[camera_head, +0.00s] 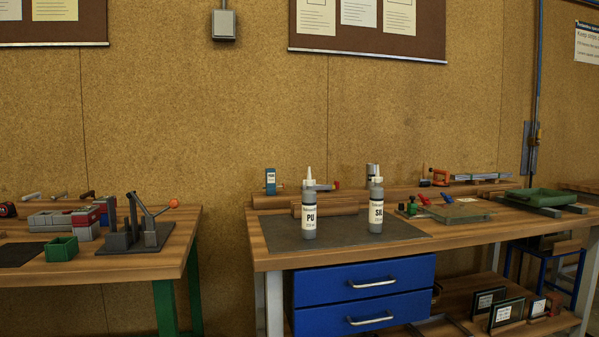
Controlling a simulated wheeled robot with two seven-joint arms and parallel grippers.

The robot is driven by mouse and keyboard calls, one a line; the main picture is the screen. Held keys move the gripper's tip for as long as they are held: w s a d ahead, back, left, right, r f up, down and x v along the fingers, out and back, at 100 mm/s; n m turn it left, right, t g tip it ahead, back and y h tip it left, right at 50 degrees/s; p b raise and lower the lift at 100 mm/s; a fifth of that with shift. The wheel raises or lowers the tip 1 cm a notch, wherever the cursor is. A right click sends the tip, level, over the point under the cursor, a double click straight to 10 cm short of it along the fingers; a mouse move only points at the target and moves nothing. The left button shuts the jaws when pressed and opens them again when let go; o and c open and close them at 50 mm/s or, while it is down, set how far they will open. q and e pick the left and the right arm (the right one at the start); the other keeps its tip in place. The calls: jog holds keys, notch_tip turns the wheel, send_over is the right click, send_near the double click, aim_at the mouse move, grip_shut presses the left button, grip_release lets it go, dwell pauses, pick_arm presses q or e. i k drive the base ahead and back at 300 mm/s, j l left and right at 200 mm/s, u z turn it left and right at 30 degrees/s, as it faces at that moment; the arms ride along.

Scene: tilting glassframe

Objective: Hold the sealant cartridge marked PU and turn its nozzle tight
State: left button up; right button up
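The sealant cartridge marked PU (309,214) stands upright on a dark mat (345,231) on the right workbench. It is grey with a white label, and its pale pointed nozzle (309,175) sits on top; I cannot tell how tight it is. A similar cartridge marked SIL (376,209) stands upright to its right, apart from it. Neither of my grippers is in view.
Clamps and a green tray (540,197) are to the right. Blue drawers (365,281) are below the bench top. A second bench (100,262) with a lever press (135,226) stands left, across a gap.

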aim_at(308, 182)
jog(key=i+l+u, duration=0.5)
jog(key=i+l, duration=0.65)
jog(key=k, duration=0.35)
